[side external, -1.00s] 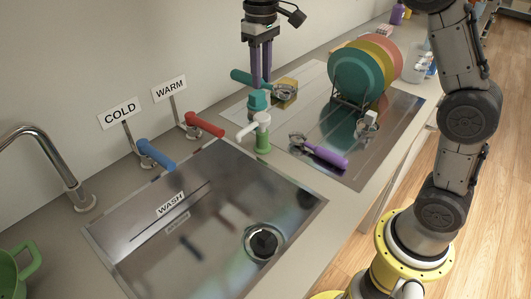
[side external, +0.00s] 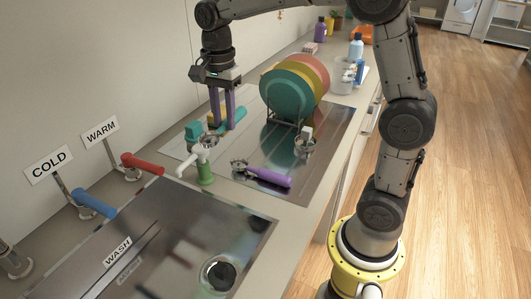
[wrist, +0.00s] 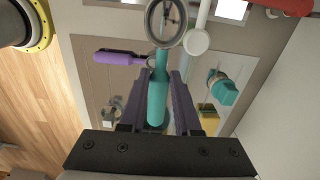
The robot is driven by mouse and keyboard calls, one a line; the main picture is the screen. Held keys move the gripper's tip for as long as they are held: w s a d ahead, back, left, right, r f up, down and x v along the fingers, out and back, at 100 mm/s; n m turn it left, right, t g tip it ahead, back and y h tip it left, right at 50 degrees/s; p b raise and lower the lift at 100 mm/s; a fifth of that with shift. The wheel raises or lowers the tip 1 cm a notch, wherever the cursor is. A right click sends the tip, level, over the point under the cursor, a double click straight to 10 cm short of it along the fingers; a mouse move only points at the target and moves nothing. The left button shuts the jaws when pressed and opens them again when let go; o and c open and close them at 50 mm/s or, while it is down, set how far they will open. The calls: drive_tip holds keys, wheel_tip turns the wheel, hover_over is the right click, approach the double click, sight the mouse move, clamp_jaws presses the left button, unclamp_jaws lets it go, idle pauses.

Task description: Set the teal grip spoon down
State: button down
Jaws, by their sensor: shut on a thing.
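The teal grip spoon has a teal handle (wrist: 157,95) and a round metal head (wrist: 165,22). My gripper (side external: 228,122), with purple fingers, is shut on the teal handle, which lies between the fingers in the wrist view (wrist: 158,100). In the side external view the handle (side external: 240,118) points to the back right, and the head (side external: 208,142) is at the front left, close to the white-handled tap. The spoon is over the metal drainboard (side external: 255,150). I cannot tell whether it touches the surface.
A purple-handled spoon (side external: 268,177) lies on the drainboard. A white-handled tap (side external: 192,163) and a teal-topped fixture (side external: 193,131) stand close by. A plate rack holds several plates (side external: 287,92). A small metal piece with a white block (side external: 305,143) is at right. The sink (side external: 165,260) lies in front.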

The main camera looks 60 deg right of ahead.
drive_tip(key=s+d+f+m, duration=0.1)
drive_tip(key=s+d+m, duration=0.2)
drive_tip(key=s+m, duration=0.65)
drive_tip(key=s+d+f+m, duration=0.1)
drive_tip(key=s+d+m, duration=0.2)
drive_tip(key=s+m, duration=0.65)
drive_tip(key=shift+n, duration=0.3)
drive_tip(key=w+d+f, duration=0.2)
drive_tip(key=w+f, duration=0.1)
drive_tip(key=w, duration=0.1)
drive_tip(key=w+d+f, duration=0.2)
drive_tip(key=w, duration=0.1)
drive_tip(key=w+d+f, duration=0.2)
drive_tip(key=w+f, duration=0.1)
drive_tip(key=w, duration=0.1)
drive_tip(key=shift+w+d+f, duration=0.15)
drive_tip(key=shift+w+f, duration=0.15)
drive_tip(key=shift+w+d+f, duration=0.1)
drive_tip(key=shift+w+f, duration=0.1)
drive_tip(key=shift+f, duration=0.8)
drive_tip(key=shift+w+d+f, duration=0.1)
drive_tip(key=shift+w+f, duration=0.05)
drive_tip(key=shift+f, duration=0.8)
drive_tip(key=shift+f, duration=0.15)
drive_tip(key=c, duration=0.6)
unclamp_jaws()
